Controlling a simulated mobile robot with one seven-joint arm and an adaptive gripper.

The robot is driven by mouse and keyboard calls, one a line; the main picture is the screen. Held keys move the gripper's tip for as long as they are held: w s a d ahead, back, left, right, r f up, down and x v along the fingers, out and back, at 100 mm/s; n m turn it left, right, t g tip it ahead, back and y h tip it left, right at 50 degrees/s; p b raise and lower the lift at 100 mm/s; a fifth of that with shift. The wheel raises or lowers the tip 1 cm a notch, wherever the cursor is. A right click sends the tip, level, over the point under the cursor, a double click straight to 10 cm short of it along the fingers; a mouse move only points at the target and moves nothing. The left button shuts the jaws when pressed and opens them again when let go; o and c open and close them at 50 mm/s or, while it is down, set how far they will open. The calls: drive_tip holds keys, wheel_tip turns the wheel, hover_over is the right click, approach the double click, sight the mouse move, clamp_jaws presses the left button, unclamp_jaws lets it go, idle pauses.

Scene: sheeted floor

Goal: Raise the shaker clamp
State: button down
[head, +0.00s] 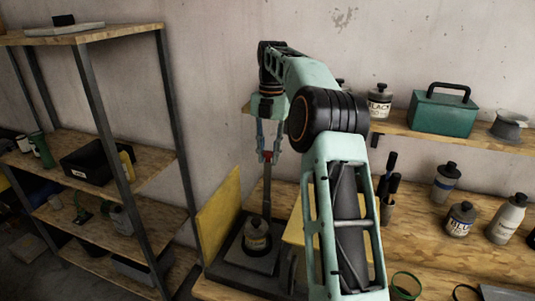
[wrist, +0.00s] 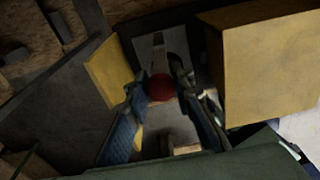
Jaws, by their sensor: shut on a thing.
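The shaker (head: 225,272) is a dark base with a bottle (head: 256,236) standing upright on it. Above the bottle rises the clamp's grey rod (head: 267,188), topped by a red knob (head: 267,156). My gripper (head: 268,150) points down at the top of the rod, its two blue fingers on either side of the knob and shut on it. In the wrist view the red knob (wrist: 161,87) sits between the fingertips of my gripper (wrist: 160,92). The clamp's lower end meets the bottle's cap area; whether it touches is too small to tell.
A yellow panel (head: 218,214) stands left of the shaker, and another yellow block (head: 298,232) is on its right, partly behind my arm. The workbench (head: 440,225) at right holds several bottles. A wall shelf (head: 460,138) carries a green toolbox (head: 442,112). A storage rack (head: 90,205) stands at left.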

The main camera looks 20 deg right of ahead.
drive_tip(key=c, duration=1.7)
unclamp_jaws()
drive_tip(key=shift+d, duration=0.1)
drive_tip(key=r, duration=0.5)
drive_tip(key=shift+w+d, duration=0.1)
drive_tip(key=shift+w, duration=0.2)
drive_tip(key=shift+d+r, duration=0.25)
drive_tip(key=shift+r, duration=0.35)
drive_tip(key=shift+a+r, duration=0.1)
drive_tip(key=shift+r, duration=0.4)
drive_tip(key=shift+r, duration=0.1)
